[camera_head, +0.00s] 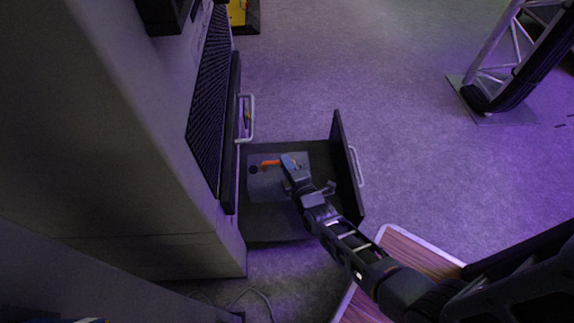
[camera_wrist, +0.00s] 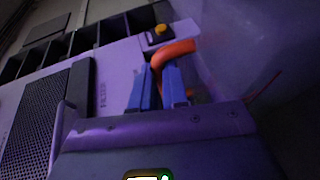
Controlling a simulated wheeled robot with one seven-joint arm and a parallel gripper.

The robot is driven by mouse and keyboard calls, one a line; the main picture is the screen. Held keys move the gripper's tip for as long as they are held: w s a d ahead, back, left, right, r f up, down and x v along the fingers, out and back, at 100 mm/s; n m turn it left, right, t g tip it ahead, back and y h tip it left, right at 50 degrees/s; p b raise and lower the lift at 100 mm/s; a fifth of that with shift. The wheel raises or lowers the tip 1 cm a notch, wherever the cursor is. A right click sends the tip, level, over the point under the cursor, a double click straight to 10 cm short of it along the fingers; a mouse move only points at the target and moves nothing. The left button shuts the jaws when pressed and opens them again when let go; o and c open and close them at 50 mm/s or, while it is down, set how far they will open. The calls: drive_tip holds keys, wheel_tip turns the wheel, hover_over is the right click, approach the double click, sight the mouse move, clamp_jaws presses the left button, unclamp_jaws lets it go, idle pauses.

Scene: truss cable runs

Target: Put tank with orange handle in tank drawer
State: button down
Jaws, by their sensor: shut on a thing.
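The tank (camera_head: 264,187), a grey body with an orange handle (camera_head: 270,162), is over or inside the open dark tank drawer (camera_head: 280,223), toward its cabinet side. From above I cannot tell whether it rests on the drawer floor. My gripper (camera_head: 288,164) is shut on the orange handle. In the wrist view, my gripper's blue fingers (camera_wrist: 158,88) close around the orange handle (camera_wrist: 178,49). The arm covers part of the drawer and the tank's right side.
The tall grey cabinet (camera_head: 120,130) stands left of the drawer, with a black grille (camera_head: 210,105) and a pale handle (camera_head: 248,118) above. The drawer front (camera_head: 344,170) stands to the right. A wood-topped surface (camera_head: 420,262) is at lower right. Carpet beyond is clear up to a truss (camera_head: 490,55).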

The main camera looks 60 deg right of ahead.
drive_tip(key=c, duration=1.1)
unclamp_jaws()
drive_tip(key=s+a+r+m+y+p, duration=0.2)
drive_tip(key=s+a+r+p, duration=0.35)
drive_tip(key=s+a, duration=0.85)
drive_tip(key=s+a+r+m+y, duration=0.2)
drive_tip(key=s+r+m, duration=0.1)
drive_tip(key=r, duration=0.7)
drive_tip(key=s+a+r+m+t+y+b, duration=0.1)
drive_tip(key=s+a+r+m+y, duration=0.1)
drive_tip(key=s+r, duration=0.4)
drive_tip(key=s+a+r+m+y, duration=0.2)
drive_tip(key=s+r, duration=0.3)
drive_tip(key=r, duration=0.9)
drive_tip(key=shift+a+m+b, duration=0.1)
drive_tip(key=shift+m+b, duration=0.3)
drive_tip(key=shift+m, duration=0.5)
